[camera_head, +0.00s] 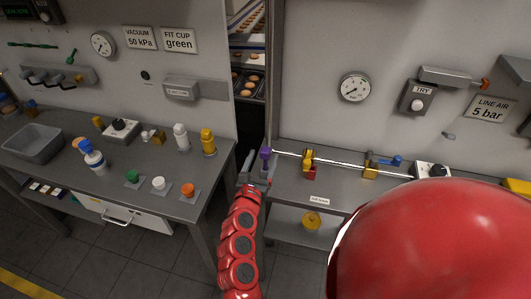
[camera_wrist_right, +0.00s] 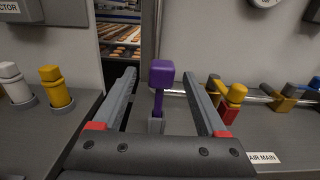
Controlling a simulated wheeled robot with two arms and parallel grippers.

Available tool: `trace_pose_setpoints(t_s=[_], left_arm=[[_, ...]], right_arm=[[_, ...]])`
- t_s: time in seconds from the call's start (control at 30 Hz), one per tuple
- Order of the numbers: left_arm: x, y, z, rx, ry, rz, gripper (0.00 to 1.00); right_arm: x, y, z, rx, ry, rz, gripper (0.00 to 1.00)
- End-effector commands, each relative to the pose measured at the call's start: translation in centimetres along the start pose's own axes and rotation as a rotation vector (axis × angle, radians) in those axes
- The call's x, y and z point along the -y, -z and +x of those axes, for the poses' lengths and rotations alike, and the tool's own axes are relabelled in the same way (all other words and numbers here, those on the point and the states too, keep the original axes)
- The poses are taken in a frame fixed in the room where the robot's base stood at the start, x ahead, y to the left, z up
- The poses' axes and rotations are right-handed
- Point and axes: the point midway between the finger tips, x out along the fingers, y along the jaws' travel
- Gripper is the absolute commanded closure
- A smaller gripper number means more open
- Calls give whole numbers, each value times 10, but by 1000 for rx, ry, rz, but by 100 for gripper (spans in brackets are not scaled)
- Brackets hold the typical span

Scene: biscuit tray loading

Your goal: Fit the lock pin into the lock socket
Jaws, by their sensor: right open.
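A purple-headed pin (camera_wrist_right: 160,74), likely the lock pin, stands upright in a small grey holder (camera_wrist_right: 156,126) at the left end of the right bench. It also shows in the head view (camera_head: 265,153). My right gripper (camera_head: 257,168) is open there; in the right wrist view its two fingers (camera_wrist_right: 160,90) lie either side of the pin, with gaps on both sides. The pin is not gripped. A red and yellow block (camera_head: 310,163) sits on the metal pipe to the right; I cannot tell whether it is the lock socket. My left gripper is out of view.
The right bench (camera_head: 287,190) carries a pipe with another yellow fitting (camera_head: 370,170) and a blue-handled valve (camera_head: 391,161). The left bench (camera_head: 120,178) holds a grey bin (camera_head: 33,143), bottles and coloured knobs. A gap with biscuit racks (camera_head: 247,85) lies between the benches.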

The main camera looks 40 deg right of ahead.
Motion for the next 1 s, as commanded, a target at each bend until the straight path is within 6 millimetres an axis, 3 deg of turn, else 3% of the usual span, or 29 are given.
trace_pose_setpoints(t_s=[0.03, 0.2, 0.47, 0.9, 1.0], left_arm=[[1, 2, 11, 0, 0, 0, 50], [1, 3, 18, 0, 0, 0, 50], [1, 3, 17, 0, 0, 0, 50], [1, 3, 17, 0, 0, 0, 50], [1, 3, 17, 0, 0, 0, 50]], right_arm=[[3, -6, 8, 0, 4, -2, 25], [1, -3, 27, 2, 1, 0, 25], [2, 0, 30, 0, 1, 2, 25], [2, 0, 29, 0, 1, 2, 100], [2, 0, 29, 0, 1, 2, 100]])
